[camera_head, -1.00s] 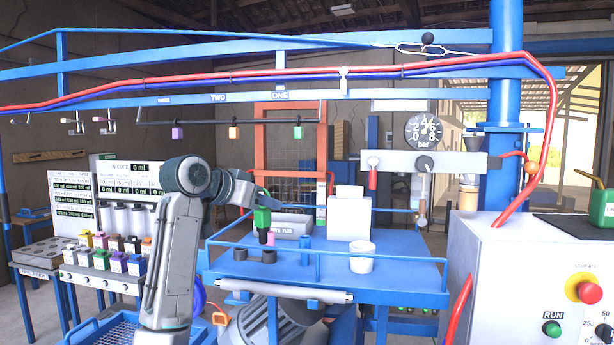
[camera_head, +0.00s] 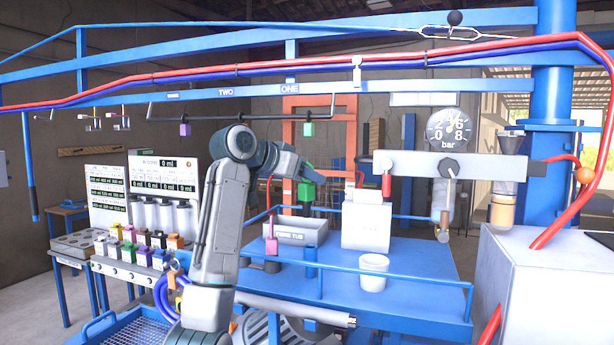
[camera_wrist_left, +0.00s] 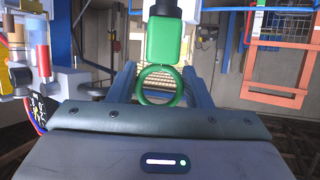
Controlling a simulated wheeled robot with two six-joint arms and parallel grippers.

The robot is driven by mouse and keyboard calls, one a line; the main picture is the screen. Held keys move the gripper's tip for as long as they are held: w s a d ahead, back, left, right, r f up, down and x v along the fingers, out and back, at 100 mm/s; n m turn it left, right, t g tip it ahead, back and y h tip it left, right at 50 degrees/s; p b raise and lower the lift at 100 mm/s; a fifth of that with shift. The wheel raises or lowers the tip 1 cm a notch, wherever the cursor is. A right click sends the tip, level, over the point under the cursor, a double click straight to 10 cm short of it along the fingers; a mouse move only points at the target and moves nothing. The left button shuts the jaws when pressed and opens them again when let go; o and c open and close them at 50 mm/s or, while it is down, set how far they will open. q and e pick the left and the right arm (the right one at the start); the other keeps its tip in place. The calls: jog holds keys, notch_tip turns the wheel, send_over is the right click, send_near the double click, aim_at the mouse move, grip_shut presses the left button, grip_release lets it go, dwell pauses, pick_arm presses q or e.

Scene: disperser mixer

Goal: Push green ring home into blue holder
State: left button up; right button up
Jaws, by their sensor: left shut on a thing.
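The green ring (camera_wrist_left: 160,86) sits between the fingers of my left gripper (camera_wrist_left: 160,90) in the left wrist view, joined to a green block (camera_wrist_left: 164,40) with a pale and dark part beyond it. In the head view the green block (camera_head: 307,192) hangs below my left gripper (camera_head: 306,174), above the blue table. My left gripper is shut on this green piece. A short blue upright cylinder (camera_head: 310,262) stands on the table below it, apart from it; I cannot tell whether this is the blue holder. My right gripper is not in view.
A pink-topped piece (camera_head: 271,246) stands left of the cylinder. A grey tub (camera_head: 297,232), white box (camera_head: 366,225) and white cup (camera_head: 374,272) are on the table (camera_head: 420,270). A rail (camera_head: 330,290) edges its front. Coloured blocks, including a purple one (camera_head: 185,129), hang overhead.

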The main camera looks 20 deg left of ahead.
aim_at(302, 198)
pick_arm(q)
jog(key=shift+w+d+f+b, duration=0.25)
jog(key=shift+w+d+f, duration=0.05)
jog(key=shift+w+f, duration=0.25)
jog(key=shift+w+d+f+b, duration=0.3)
jog(key=shift+w+f, duration=0.1)
jog(key=shift+f, duration=0.15)
jog(key=shift+s+a+f+b, duration=0.2)
jog(key=shift+s+f+b, duration=0.15)
jog(key=shift+f, duration=0.15)
jog(key=shift+s+a+f+b, duration=0.2)
jog(key=shift+f+b, duration=0.15)
jog(key=shift+f, duration=0.55)
jog(key=shift+w+d+f+b, duration=0.1)
jog(key=shift+f+b, duration=0.25)
jog(key=shift+b, duration=0.05)
jog(key=shift+w+d+f, duration=0.15)
jog(key=shift+w+f, duration=0.1)
jog(key=shift+f, duration=0.1)
jog(key=shift+s, duration=0.1)
jog(key=shift+s+r, duration=0.15)
